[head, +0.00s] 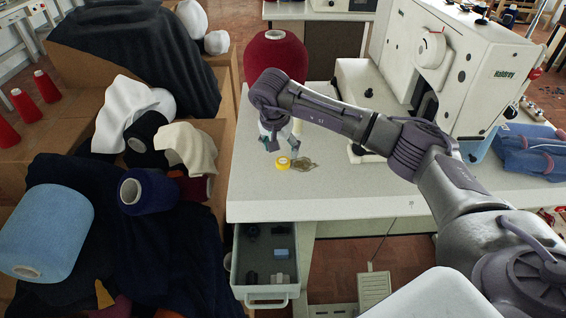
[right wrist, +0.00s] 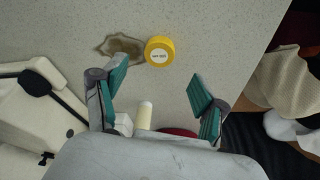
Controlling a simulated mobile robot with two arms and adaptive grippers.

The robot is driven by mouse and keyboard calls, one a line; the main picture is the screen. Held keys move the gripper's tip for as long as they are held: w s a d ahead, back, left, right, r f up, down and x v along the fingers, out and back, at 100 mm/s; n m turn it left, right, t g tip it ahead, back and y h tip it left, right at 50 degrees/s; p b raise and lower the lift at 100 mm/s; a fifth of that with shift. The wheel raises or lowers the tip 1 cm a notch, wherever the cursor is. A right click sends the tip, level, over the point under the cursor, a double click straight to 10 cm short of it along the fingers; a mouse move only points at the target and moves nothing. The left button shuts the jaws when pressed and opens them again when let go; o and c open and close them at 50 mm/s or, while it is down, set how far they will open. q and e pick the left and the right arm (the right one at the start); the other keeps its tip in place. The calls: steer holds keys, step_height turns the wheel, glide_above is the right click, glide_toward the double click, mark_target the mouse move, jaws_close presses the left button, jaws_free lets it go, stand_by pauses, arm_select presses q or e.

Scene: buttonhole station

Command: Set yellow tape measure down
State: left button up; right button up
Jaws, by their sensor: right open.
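The yellow tape measure (head: 283,163) lies flat on the light speckled tabletop (head: 262,200), near the table's left edge. In the right wrist view the tape measure (right wrist: 160,50) shows its white round label, just past the fingertips and between their lines. My right gripper (head: 284,149) is above and just behind it, fingers pointing down. In the right wrist view the green-padded fingers (right wrist: 155,82) are spread wide with nothing between them. The tape measure appears clear of both fingers. My left gripper is not in view.
A brown stain (head: 304,164) lies right beside the tape measure. A dark red yarn cone (head: 275,58) stands behind my gripper. A white sewing machine (head: 450,70) and folded denim (head: 525,150) are to the right. An open drawer (head: 266,290) sticks out below. The tabletop's front is bare.

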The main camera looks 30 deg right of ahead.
mark_target(283, 161)
steer(key=x, duration=0.5)
steer(key=shift+s+a+f+p, duration=0.1)
steer(key=shift+s+p, duration=0.1)
steer(key=shift+p, duration=0.15)
steer(key=c, duration=1.2)
